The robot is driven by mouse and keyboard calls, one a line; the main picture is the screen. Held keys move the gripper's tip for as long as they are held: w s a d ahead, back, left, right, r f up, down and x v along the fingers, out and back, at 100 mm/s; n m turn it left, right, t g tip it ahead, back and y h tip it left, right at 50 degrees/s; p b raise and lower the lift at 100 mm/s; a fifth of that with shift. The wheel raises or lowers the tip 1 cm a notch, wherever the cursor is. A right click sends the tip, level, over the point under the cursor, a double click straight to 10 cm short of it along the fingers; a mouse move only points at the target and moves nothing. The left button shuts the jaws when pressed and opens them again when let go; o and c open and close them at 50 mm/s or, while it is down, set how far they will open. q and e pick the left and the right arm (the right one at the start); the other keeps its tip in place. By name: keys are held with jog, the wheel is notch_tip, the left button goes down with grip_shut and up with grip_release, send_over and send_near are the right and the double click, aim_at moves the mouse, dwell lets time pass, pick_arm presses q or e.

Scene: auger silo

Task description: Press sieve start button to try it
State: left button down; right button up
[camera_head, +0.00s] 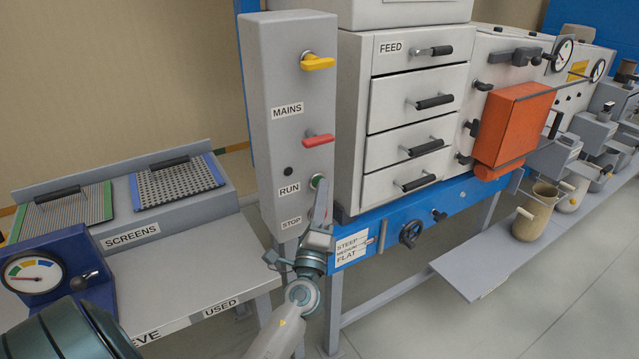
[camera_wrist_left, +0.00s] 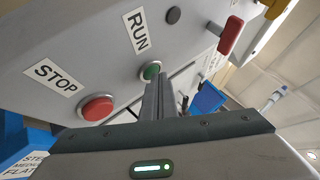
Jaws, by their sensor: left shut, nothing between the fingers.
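The grey control box (camera_head: 262,130) carries a green button beside the RUN label (camera_head: 289,188). The green button (camera_head: 317,181) also shows in the left wrist view (camera_wrist_left: 150,71), beside my fingertips. My left gripper (camera_head: 319,188) is shut and empty, its fingertips at the green button. I cannot tell if they touch it. The red button (camera_wrist_left: 97,107) by the STOP label (camera_wrist_left: 55,78) shows in the left wrist view; in the head view my gripper hides it. My right gripper is not in view.
A red handle (camera_head: 318,140) and a yellow handle (camera_head: 317,62) stick out above the buttons. To the right stands a cabinet of drawers (camera_head: 418,107) on a blue frame (camera_head: 375,215). A SCREENS rack (camera_head: 128,233) and a gauge box (camera_head: 40,272) stand left.

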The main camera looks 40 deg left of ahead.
pick_arm(q)
jog(key=shift+s+d, duration=0.35)
jog(key=shift+d, duration=0.45)
jog(key=shift+s+d+b, duration=0.2)
jog(key=shift+s+d, duration=0.1)
jog(key=shift+d, duration=0.5)
jog(key=shift+s+d+b, duration=0.15)
jog(key=shift+s+d, duration=0.2)
jog(key=shift+d, duration=0.4)
jog(key=shift+s+d+b, duration=0.2)
jog(key=shift+s+d, duration=0.1)
jog(key=shift+d, duration=0.5)
